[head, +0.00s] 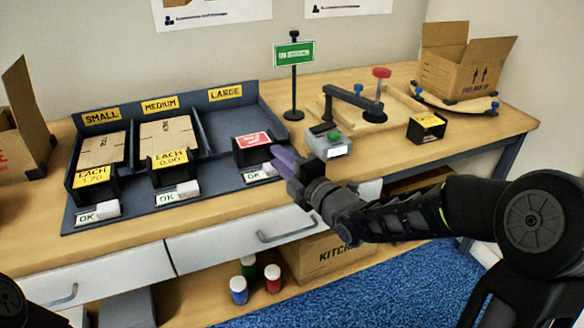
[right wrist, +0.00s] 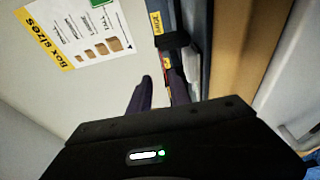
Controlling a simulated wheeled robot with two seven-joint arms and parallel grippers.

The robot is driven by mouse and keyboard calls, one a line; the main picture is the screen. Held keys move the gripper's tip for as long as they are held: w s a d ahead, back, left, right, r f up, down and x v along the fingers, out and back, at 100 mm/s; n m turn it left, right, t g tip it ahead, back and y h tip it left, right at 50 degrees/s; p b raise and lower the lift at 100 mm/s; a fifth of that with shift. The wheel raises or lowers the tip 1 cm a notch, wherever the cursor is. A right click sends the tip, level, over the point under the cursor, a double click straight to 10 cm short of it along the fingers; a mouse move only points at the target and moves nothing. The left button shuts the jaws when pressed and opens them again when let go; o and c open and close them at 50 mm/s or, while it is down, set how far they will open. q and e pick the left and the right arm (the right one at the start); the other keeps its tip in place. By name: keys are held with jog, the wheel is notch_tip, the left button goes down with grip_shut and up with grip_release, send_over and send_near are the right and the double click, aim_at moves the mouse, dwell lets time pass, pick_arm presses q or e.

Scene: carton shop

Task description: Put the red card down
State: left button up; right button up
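The red card (head: 252,140) with white marks lies on top of the black stand at the front of the LARGE slot. My right gripper (head: 276,156) has purple fingers, with its tips just right of and in front of this stand. In the right wrist view the two fingers (right wrist: 158,80) are apart with nothing seen gripped between them. A small red patch of the card (right wrist: 167,63) shows just beyond the tips. I cannot tell whether a finger touches the card. My left gripper is out of view.
The dark sorter tray (head: 225,113) has SMALL and MEDIUM slots holding flat cartons; its LARGE slot looks empty. A green sign (head: 294,55) stands behind. A grey device with a green button (head: 333,137) sits right of the gripper. An open carton (head: 466,62) stands at back right.

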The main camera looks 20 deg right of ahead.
jog(key=v, duration=0.4)
jog(key=shift+s+d, duration=0.1)
jog(key=shift+s, duration=0.25)
dwell(0.4)
